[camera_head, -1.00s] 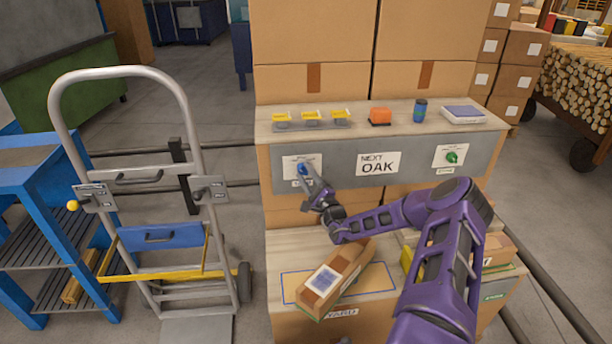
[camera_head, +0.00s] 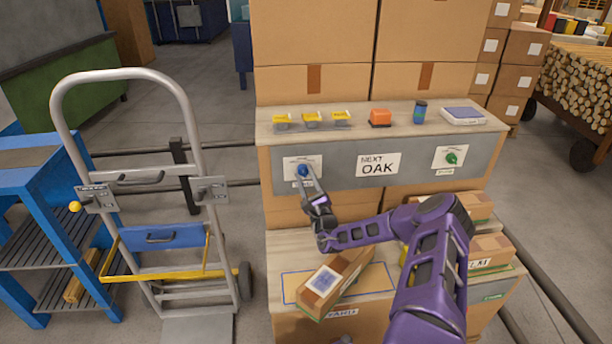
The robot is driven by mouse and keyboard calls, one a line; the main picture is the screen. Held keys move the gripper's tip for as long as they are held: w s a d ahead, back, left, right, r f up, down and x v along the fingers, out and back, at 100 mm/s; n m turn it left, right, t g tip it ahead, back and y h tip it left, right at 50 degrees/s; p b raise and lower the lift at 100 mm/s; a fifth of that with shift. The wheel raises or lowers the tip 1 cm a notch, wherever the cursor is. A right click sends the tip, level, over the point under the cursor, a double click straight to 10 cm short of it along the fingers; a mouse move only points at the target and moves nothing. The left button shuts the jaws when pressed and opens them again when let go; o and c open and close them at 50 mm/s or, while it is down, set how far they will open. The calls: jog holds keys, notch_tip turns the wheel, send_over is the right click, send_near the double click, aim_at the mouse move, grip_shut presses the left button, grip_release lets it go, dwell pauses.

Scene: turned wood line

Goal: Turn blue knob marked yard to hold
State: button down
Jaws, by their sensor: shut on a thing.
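The blue knob (camera_head: 303,170) sits on a white plate (camera_head: 291,162) at the left of the grey panel (camera_head: 330,172). My gripper (camera_head: 308,180) reaches up to it from below and is shut on the knob. The gripper covers the knob's lower part and some of the label under it. The small print on the plate is too small to read, so I cannot tell which position the knob points to.
A green knob (camera_head: 451,158) is at the panel's right, with a "NEXT OAK" sign (camera_head: 377,164) between. A tilted carton (camera_head: 335,282) lies below my arm. A hand truck (camera_head: 190,130) stands left.

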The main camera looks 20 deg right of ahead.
jog(key=m+h, duration=0.1)
jog(key=m, duration=0.2)
jog(key=m+h+p, duration=0.1)
jog(key=m+h, duration=0.1)
jog(key=m, duration=0.1)
jog(key=m+h, duration=0.2)
jog(key=m, duration=0.1)
jog(key=shift+a+m+p, duration=0.25)
jog(key=shift+m+p, duration=0.05)
jog(key=shift+p, duration=0.05)
jog(key=m+g+h, duration=0.1)
jog(key=m, duration=0.2)
jog(key=m+h, duration=0.1)
jog(key=m, duration=0.1)
jog(key=m+g+h+p, duration=0.1)
jog(key=m, duration=0.2)
jog(key=shift+w+a+m+g+h, duration=0.1)
jog(key=shift+a+m+g+h, duration=0.05)
jog(key=shift+m+g+h, duration=0.15)
jog(key=shift+c, duration=2.1)
grip_release()
jog(key=v, duration=1.7)
jog(key=shift+a, duration=0.15)
